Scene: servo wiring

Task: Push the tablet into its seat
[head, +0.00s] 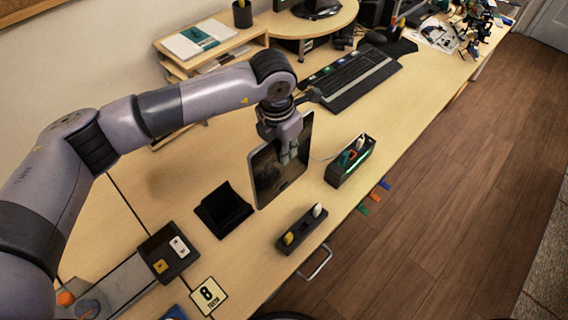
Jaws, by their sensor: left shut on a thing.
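The tablet (268,178) is a flat dark-screened slab with a light rim, standing nearly upright in the middle of the head view. My left gripper (291,150) comes down from above and is shut on the tablet near its upper right part. A black stand (223,211) with a slanted back sits on the desk just left of the tablet; it looks like the seat. The tablet is beside the stand, apart from it in the picture. Whether the tablet's lower edge touches the desk I cannot tell. My right gripper is not in view.
A black box with a green light strip (352,161) stands right of the tablet. A small dark holder (301,230) with white and yellow plugs is in front. A dark tray (168,252) and a number card (209,296) lie front left. A keyboard (345,80) lies behind.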

